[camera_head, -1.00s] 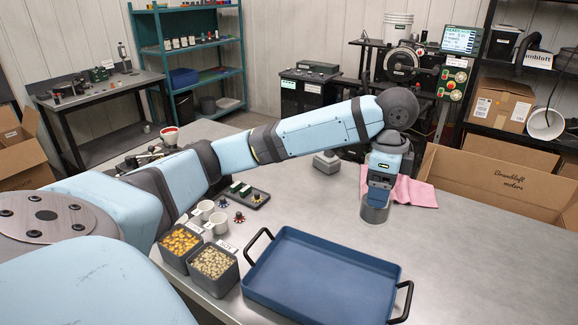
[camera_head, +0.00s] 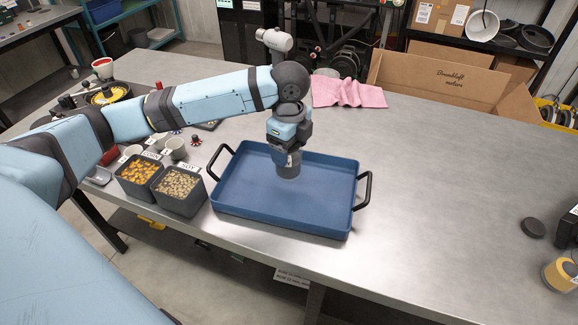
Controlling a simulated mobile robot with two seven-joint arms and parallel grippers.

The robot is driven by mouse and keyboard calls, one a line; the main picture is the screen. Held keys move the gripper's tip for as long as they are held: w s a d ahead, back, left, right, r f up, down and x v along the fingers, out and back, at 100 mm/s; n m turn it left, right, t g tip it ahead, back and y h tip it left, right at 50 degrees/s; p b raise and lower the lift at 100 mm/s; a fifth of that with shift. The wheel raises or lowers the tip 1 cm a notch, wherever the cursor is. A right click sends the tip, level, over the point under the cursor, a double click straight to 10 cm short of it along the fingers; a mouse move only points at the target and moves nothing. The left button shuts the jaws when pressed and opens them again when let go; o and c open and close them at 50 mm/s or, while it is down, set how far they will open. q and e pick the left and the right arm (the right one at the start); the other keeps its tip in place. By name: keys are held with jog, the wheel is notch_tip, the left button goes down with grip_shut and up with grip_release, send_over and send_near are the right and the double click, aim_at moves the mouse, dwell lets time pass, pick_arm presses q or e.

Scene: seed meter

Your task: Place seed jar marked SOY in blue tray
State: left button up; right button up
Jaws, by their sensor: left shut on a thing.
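The blue tray (camera_head: 255,207) lies on the metal table and has black handles at both ends. My left gripper (camera_head: 287,150) points down over the tray's far middle part. It is shut on a grey cylindrical jar (camera_head: 289,168), which is upright inside the tray's outline. I cannot tell whether the jar's base touches the tray floor. A small pale label shows on the jar, but I cannot read it. My right gripper is not in view.
Two dark bins, one of orange kernels (camera_head: 141,171) and one of pale beans labelled SOY (camera_head: 178,186), stand left of the tray. A pink cloth (camera_head: 350,93) and cardboard box (camera_head: 445,80) are behind. The table right of the tray is mostly clear.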

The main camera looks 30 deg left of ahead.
aim_at(289, 167)
pick_arm(q)
notch_tip(289, 167, down, 6)
jog(key=shift+f, duration=0.1)
dwell(0.4)
jog(key=o, duration=1.5)
notch_tip(289, 167, up, 12)
jog(key=shift+r, duration=0.1)
